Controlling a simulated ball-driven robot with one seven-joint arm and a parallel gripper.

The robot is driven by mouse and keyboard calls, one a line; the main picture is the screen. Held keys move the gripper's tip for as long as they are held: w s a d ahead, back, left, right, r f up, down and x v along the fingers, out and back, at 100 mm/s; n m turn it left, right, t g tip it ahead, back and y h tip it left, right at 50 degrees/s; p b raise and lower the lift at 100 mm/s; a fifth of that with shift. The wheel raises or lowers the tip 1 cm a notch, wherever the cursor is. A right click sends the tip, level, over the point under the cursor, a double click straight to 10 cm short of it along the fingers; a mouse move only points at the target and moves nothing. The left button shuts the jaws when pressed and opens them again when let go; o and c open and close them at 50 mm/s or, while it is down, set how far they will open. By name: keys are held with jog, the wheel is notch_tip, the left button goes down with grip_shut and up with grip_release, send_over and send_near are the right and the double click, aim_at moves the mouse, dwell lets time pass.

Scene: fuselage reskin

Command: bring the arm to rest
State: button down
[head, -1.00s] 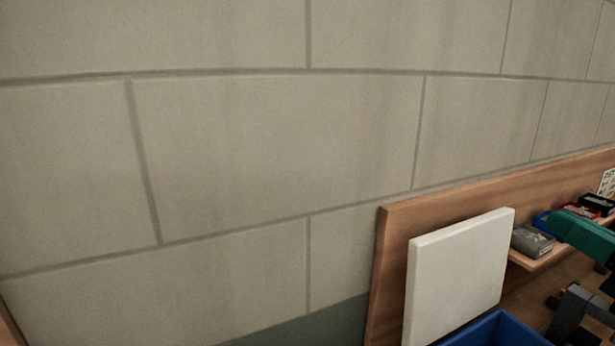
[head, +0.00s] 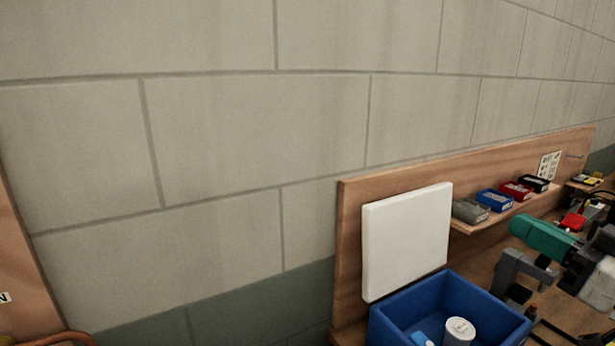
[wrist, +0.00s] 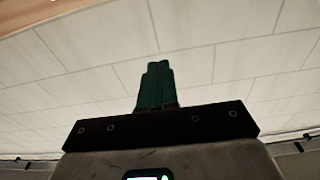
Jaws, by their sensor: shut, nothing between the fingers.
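My gripper (wrist: 156,85) shows in the wrist view as two dark teal fingers pressed together, with nothing between them. I cannot make out my gripper for certain in the head view.
A blue bin (head: 400,315) holding a white cylinder (head: 459,330) stands below a white panel (head: 407,240) on a wooden backboard (head: 349,250). Small trays (head: 493,200) line a shelf. A teal and grey device (head: 543,238) is at the right. A wooden edge (head: 20,270) shows at left.

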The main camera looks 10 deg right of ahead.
jog(key=s+a+f+m+g+h+b, duration=0.15)
jog(key=f+g, duration=0.25)
jog(key=f, duration=1)
jog(key=s+a+f+m+g+h+b, duration=0.1)
jog(key=a+f+m+g, duration=0.2)
jog(key=f, duration=1.2)
jog(key=s+a+f+g+h+b, duration=0.1)
jog(key=s+f+g, duration=0.4)
jog(key=s+f, duration=0.6)
jog(key=s+a+f+g+h+b, duration=0.1)
jog(key=s+f+g, duration=0.4)
jog(key=s+f, duration=0.6)
jog(key=shift+s+a+f+h+b, duration=0.15)
jog(key=shift+a+f+h+b, duration=0.2)
jog(key=shift+a+h, duration=0.5)
jog(key=shift+d, duration=0.25)
